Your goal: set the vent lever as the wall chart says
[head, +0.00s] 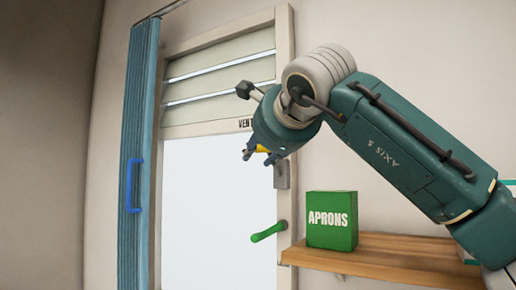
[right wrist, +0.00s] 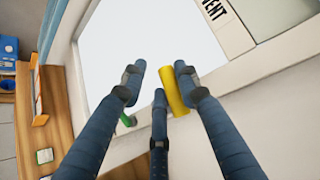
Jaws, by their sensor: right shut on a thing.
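The vent lever's yellow grip (head: 263,148) shows just below the VENT label (head: 245,124) in the head view, mostly hidden by my right gripper (head: 262,156). In the right wrist view the yellow grip (right wrist: 181,90) lies between the fingers of my right gripper (right wrist: 159,84), close against the right-hand finger. The right gripper is shut on it. A grey plate (head: 281,175) on the window frame is just right of the gripper. The slatted vent (head: 220,75) above the label has narrow bright gaps between its slats. My left gripper is out of view. No wall chart is visible.
A green handle (head: 268,232) sticks out from the frame below the gripper. A green APRONS box (head: 332,220) stands on a wooden shelf (head: 390,255) at the right. A blue folding curtain (head: 136,150) with a blue handle (head: 130,186) is at the left.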

